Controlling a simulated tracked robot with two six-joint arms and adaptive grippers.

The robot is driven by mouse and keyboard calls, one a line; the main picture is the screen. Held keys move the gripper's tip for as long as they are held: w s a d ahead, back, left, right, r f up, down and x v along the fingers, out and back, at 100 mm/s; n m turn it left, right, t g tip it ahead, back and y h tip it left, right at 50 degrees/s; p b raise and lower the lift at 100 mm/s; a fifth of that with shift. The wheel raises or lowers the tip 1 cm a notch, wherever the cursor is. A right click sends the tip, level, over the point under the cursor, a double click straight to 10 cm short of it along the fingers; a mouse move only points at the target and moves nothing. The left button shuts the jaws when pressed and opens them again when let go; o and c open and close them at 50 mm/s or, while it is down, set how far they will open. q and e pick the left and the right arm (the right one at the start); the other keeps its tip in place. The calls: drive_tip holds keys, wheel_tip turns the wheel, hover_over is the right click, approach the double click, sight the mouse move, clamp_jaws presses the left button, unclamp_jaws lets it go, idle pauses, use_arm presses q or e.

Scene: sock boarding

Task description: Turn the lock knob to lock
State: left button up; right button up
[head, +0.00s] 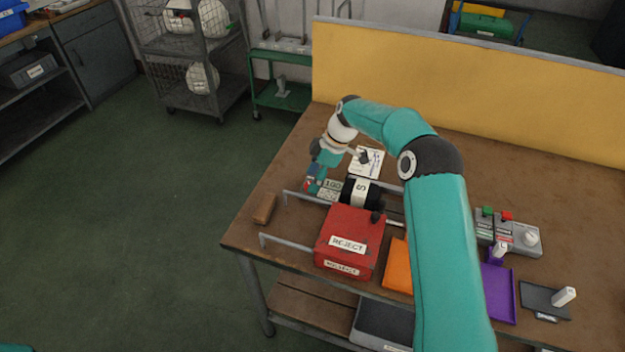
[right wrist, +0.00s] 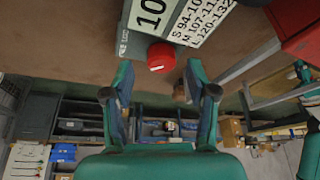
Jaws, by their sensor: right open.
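The lock knob (right wrist: 161,57) is a small red round knob on the end of a grey gauge unit (right wrist: 138,24) with a number display and a size label. In the right wrist view the knob lies just beyond and between the fingertips of my right gripper (right wrist: 160,75). The fingers are spread to either side of it and appear not to touch it. In the head view the right gripper (head: 313,180) reaches down at the left end of the same unit, by its display (head: 333,184), and largely covers the knob. My left gripper is in neither view.
A red reject box (head: 350,238) stands in front of the unit, with metal rails beside it. A black form with an S label (head: 361,190) is just right of the display. A brown block (head: 264,208) lies near the table's left edge. Trays and a button box (head: 508,236) are to the right.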

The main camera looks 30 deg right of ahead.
drive_tip(key=shift+x, duration=1)
